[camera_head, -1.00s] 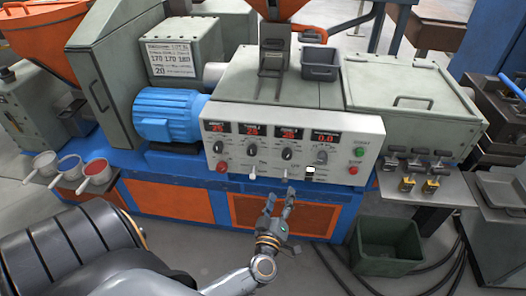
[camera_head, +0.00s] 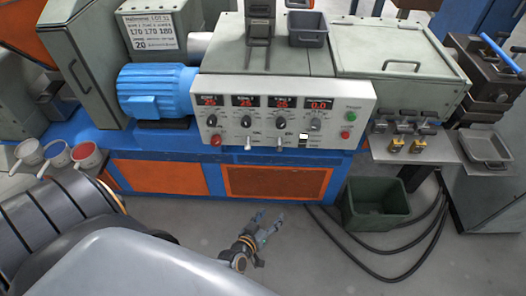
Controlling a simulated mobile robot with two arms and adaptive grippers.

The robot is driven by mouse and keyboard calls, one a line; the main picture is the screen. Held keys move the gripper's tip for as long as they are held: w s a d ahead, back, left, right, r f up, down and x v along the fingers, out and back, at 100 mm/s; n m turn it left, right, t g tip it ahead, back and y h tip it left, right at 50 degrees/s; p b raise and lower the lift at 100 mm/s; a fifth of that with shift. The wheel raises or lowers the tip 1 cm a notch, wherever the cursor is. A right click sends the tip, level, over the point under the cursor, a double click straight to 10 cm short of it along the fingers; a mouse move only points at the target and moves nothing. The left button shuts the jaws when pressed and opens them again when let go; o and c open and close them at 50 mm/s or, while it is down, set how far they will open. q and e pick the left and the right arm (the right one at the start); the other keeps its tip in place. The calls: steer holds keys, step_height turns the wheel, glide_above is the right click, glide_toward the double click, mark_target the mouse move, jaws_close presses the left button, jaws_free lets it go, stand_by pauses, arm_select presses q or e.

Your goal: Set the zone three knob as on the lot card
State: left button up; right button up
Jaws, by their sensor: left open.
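The zone three knob (camera_head: 281,122) is the third small dark knob from the left on the white control panel (camera_head: 232,132). The red display above it (camera_head: 281,102) seems to read 25. The lot card (camera_head: 150,29) on the grey box reads 170, 170, 180 in its zone row and 20 below. My left gripper (camera_head: 269,218) is open and empty, low in front of the machine, below the panel and apart from the knob. My right gripper is not in view.
Other knobs (camera_head: 246,121), toggle levers and a red button (camera_head: 216,140) sit close around it. A blue motor (camera_head: 157,92) stands left of the panel. A green bin (camera_head: 377,205) and black cables lie on the floor at right. Open floor surrounds my left gripper.

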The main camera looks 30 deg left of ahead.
arm_select(q)
steer(key=shift+s+f+m+g, duration=0.4)
steer(key=shift+s+f+g, duration=0.1)
steer(key=shift+s+f, duration=0.75)
steer(key=shift+w+f, duration=0.1)
steer(key=s+d+f+m+g+h, duration=0.1)
steer(key=s+f+m+g+h, duration=0.3)
steer(key=s+f, duration=0.9)
steer(key=s+a+f+g+y, duration=0.1)
steer(key=s+f+g, duration=0.2)
steer(key=s, duration=0.6)
steer(key=s+a+f+m+g+y, duration=0.1)
steer(key=s+f+g, duration=0.3)
steer(key=s, duration=0.6)
steer(key=shift+s+m+g+y, duration=0.15)
steer(key=shift+m+g+y, duration=0.15)
steer(key=shift+y, duration=0.5)
steer(key=shift+f, duration=0.1)
